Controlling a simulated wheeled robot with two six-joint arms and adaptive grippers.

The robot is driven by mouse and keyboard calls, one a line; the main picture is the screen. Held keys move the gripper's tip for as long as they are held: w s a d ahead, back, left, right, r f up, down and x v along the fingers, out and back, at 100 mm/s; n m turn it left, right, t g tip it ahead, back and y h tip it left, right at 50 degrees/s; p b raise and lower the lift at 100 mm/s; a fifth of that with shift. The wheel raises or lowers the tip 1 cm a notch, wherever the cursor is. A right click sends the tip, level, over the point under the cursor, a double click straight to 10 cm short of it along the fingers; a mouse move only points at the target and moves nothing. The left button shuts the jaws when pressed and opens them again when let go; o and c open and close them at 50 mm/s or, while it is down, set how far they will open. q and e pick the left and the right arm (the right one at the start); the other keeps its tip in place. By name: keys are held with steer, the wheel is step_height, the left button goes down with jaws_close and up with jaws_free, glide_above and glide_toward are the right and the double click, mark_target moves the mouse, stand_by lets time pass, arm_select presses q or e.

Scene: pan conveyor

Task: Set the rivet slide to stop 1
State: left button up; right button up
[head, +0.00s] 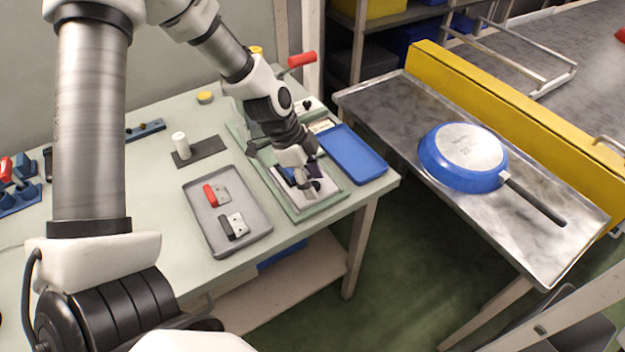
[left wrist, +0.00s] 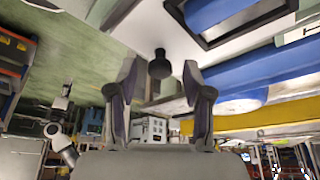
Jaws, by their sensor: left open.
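My left gripper (head: 308,187) is open and low over the green-framed fixture (head: 325,207) with a pale plate, near the table's front right corner. In the left wrist view, a black knob (left wrist: 160,66) sits between the spread fingertips, and neither finger appears to touch it. The knob looks like the handle of the rivet slide. My gripper and forearm hide most of the fixture in the head view. I cannot make out the slide's track or stop marks. My right gripper is not in view.
A grey tray (head: 254,248) holds a red-handled part (head: 217,194) and a black-and-white part (head: 234,226). A blue tray (head: 360,163) lies right of the fixture. A red lever handle (head: 301,60) stands behind. A blue pan (head: 444,172) lies upside down on the metal conveyor table (head: 400,110).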

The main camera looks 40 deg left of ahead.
arm_select(q)
steer(key=shift+s+r, duration=0.1)
steer(key=shift+s, duration=0.05)
jaws_close()
steer(key=shift+w+a+r, duration=0.1)
steer(key=shift+w+a, duration=0.2)
steer(key=w+a, duration=0.1)
steer(key=a, duration=0.1)
steer(key=w+a+p, duration=0.1)
steer(key=a, duration=0.2)
steer(key=w+a, duration=0.1)
steer(key=a, duration=0.1)
steer(key=shift+a+p, duration=0.4)
jaws_free()
steer(key=shift+w, duration=0.1)
steer(key=v, duration=1.1)
steer(key=shift+a+r, duration=0.2)
steer(key=shift+r, duration=0.1)
